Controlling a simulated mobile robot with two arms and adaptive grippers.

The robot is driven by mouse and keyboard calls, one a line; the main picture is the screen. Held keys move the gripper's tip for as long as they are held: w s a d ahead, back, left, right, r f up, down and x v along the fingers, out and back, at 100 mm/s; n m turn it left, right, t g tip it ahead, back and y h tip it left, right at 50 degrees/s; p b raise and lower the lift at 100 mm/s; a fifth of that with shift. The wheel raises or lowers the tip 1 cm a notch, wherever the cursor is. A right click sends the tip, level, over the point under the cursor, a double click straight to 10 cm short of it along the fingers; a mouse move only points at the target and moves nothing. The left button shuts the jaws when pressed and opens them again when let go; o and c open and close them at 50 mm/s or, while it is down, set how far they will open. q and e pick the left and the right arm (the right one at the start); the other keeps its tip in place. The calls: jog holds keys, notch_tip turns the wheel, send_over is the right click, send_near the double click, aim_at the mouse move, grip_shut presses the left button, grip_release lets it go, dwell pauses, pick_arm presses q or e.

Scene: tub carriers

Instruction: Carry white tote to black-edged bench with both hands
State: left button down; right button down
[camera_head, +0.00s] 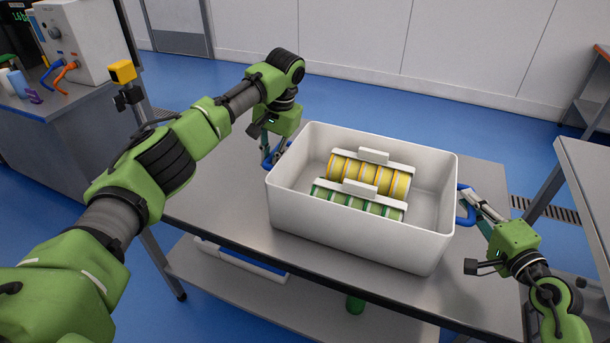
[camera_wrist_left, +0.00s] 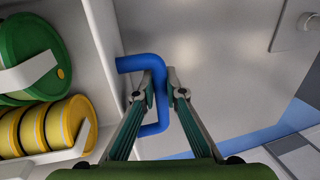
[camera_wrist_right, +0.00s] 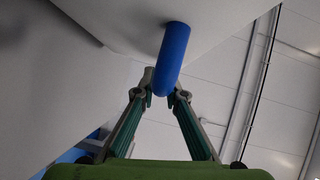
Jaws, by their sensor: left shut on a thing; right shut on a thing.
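The white tote (camera_head: 355,232) is over the grey bench (camera_head: 222,190), roughly level; I cannot tell whether it touches the top. It holds two cable-reel-like racks, one yellow (camera_head: 345,170) and one green (camera_head: 330,198), each with white bars. My left gripper (camera_head: 272,158) is shut on the blue handle (camera_wrist_left: 138,62) on the tote's left side. My right gripper (camera_head: 472,198) is shut on the blue handle (camera_wrist_right: 173,48) on its right side. The tote's underside is hidden in the head view.
The bench has a dark front edge and a lower shelf with a white-and-blue container (camera_head: 245,262) and a green object (camera_head: 355,304). Another grey table (camera_head: 590,170) stands close at the right. A counter with equipment (camera_head: 75,40) is at the far left. Blue floor lies behind the bench.

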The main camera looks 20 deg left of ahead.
pick_arm(q)
jog(key=shift+a+f+b, duration=0.1)
jog(key=shift+f+b, duration=0.1)
jog(key=shift+b, duration=0.15)
pick_arm(e)
jog(key=shift+w+d+r, duration=0.1)
jog(key=shift+w, duration=0.05)
pick_arm(q)
jog(key=c, duration=2.5)
grip_release()
jog(key=shift+f, duration=0.4)
pick_arm(e)
jog(key=c, duration=2.5)
grip_release()
jog(key=shift+f, duration=0.7)
pick_arm(q)
jog(key=o, duration=0.4)
jog(key=shift+s+r, duration=0.1)
jog(key=shift+r, duration=0.05)
pick_arm(e)
jog(key=o, duration=0.4)
jog(key=shift+s+r, duration=0.15)
jog(key=shift+s, duration=0.05)
pick_arm(q)
jog(key=shift+s+r, duration=0.2)
jog(key=shift+s, duration=0.05)
pick_arm(e)
jog(key=shift+s+r, duration=0.2)
jog(key=shift+s, duration=0.05)
